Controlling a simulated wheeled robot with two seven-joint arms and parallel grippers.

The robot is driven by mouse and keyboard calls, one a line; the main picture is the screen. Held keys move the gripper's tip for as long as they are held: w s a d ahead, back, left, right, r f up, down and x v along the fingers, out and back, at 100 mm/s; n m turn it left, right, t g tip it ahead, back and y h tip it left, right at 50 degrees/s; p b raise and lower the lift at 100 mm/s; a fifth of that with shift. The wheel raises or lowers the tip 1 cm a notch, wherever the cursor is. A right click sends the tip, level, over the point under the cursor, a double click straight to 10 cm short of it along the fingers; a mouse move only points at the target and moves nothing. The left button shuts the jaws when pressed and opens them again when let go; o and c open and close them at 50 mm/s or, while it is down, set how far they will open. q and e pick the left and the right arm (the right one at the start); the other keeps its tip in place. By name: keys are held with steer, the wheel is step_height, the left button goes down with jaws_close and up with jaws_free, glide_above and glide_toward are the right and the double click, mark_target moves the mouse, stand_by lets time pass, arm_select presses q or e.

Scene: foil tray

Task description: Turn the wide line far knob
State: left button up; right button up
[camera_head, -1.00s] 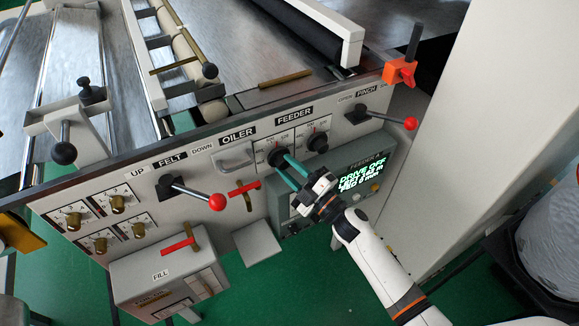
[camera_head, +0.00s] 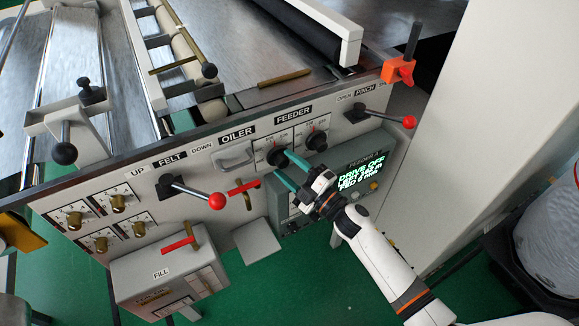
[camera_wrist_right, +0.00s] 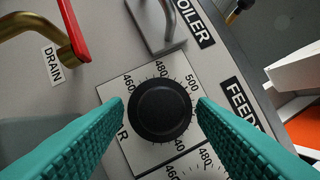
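Two black round knobs sit under the FEEDER label on the grey panel. The left one (camera_head: 277,156) has my right gripper (camera_head: 282,163) at it; the right one (camera_head: 316,140) is free. In the right wrist view the black knob (camera_wrist_right: 160,109) stands on a white dial plate marked 460, 480 and 500, with a label ending in "AR" partly hidden by a finger. The teal fingers of my right gripper (camera_wrist_right: 161,103) are open, one on each side of the knob, with a narrow gap at each side. My left gripper is not in view.
A red-handled DRAIN valve (camera_wrist_right: 72,30) and a grey OILER handle (camera_wrist_right: 158,22) are close to the fingers. The lit drive display (camera_head: 361,172) is below right. Several brass knobs (camera_head: 118,202) and a red-tipped FELT lever (camera_head: 216,201) lie left.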

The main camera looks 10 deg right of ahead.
steer(key=shift+s+d+f, duration=0.2)
steer(key=shift+s+d, duration=0.15)
steer(key=b+v, duration=0.3)
steer(key=v, duration=0.8)
